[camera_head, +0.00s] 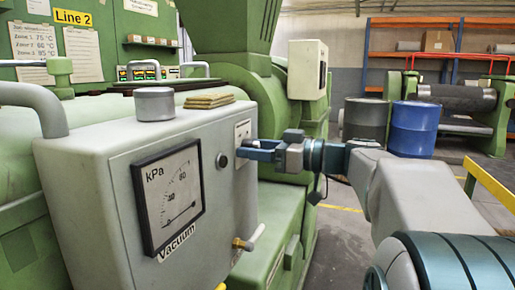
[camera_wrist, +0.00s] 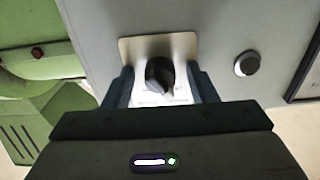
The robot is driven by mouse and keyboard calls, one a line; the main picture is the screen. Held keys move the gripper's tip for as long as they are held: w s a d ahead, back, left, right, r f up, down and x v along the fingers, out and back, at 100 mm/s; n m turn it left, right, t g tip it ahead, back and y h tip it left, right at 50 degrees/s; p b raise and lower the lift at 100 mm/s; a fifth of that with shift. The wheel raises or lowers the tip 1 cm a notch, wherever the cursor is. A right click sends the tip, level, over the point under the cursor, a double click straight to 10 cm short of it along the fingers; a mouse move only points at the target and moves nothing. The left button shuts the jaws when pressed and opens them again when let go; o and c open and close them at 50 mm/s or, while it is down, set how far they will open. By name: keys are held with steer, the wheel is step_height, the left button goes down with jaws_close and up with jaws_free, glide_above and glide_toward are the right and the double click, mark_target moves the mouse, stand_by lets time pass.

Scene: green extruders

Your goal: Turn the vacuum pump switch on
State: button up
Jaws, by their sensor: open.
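The vacuum pump switch (camera_wrist: 159,74) is a dark rotary knob on a pale metal plate (camera_wrist: 182,45) in the wrist view. The plate also shows on the side of the grey vacuum box in the head view (camera_head: 243,130). My gripper (camera_wrist: 160,82) is open, with one finger on each side of the knob. I cannot tell whether either finger touches it. In the head view my gripper (camera_head: 243,151) reaches the box from the right and hides the knob. Marks on the plate are too blurred to read, so the knob's setting is unclear.
The grey box (camera_head: 110,170) carries a kPa vacuum gauge (camera_head: 168,196) and a round dark button (camera_head: 222,160). A brass valve (camera_head: 246,241) sticks out below my gripper. Green machinery (camera_head: 285,215) stands behind. A blue drum (camera_head: 413,130) stands farther back on open floor.

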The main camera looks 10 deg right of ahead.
steer(key=c, duration=1)
steer(key=shift+m+b, duration=0.3)
steer(key=m+b, duration=0.1)
steer(key=m, duration=0.1)
steer(key=shift+f+m, duration=0.1)
steer(key=shift+m, duration=0.3)
steer(key=m+b, duration=0.1)
steer(key=m, duration=0.2)
steer(key=shift+m, duration=0.3)
steer(key=m, duration=0.3)
steer(key=shift+m, duration=0.3)
steer(key=shift+s+m+p, duration=0.1)
steer(key=shift+m+p, duration=0.35)
steer(key=shift+m, duration=1.15)
